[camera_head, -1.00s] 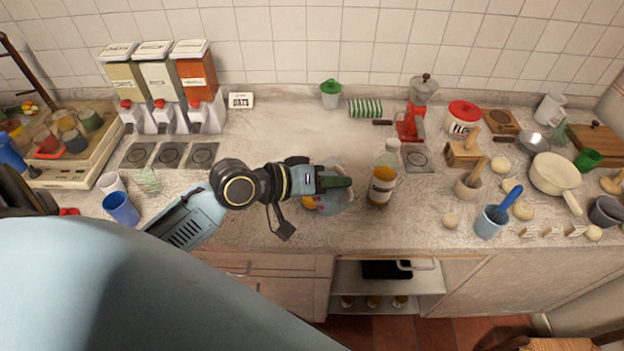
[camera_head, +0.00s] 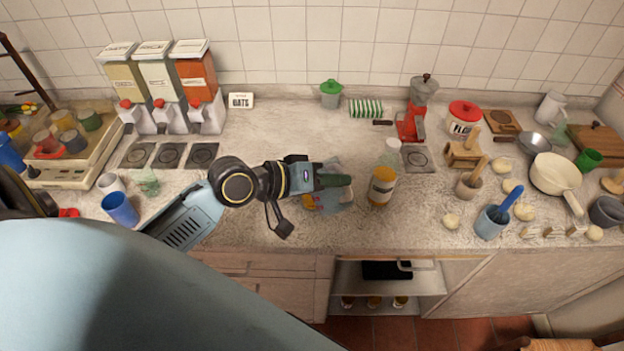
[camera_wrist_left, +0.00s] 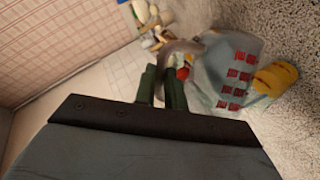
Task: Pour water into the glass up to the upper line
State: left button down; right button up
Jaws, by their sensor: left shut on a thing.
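My left gripper (camera_head: 336,181) is over the middle of the counter, with its green fingers shut on the handle of a grey, see-through jug with red squares. The jug (camera_head: 328,203) is partly hidden under the gripper in the head view; the left wrist view shows more of it (camera_wrist_left: 232,72). Its water level cannot be made out. A yellow container with a pale label (camera_head: 382,188) stands just right of the jug; a yellow cylinder beside the jug (camera_wrist_left: 277,78) shows in the left wrist view. A small greenish clear glass (camera_head: 147,183) stands at the left. No line on it is readable. My right gripper is out of view.
A pale clear vessel (camera_head: 391,152) stands behind the yellow container. A red grinder (camera_head: 412,125) is farther back. A blue cup (camera_head: 121,209) stands at the left, and a blue pot with a utensil (camera_head: 490,223) at the right. The counter behind my gripper is largely clear.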

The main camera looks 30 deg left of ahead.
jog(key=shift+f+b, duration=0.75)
jog(key=shift+b, duration=0.05)
dwell(2.4)
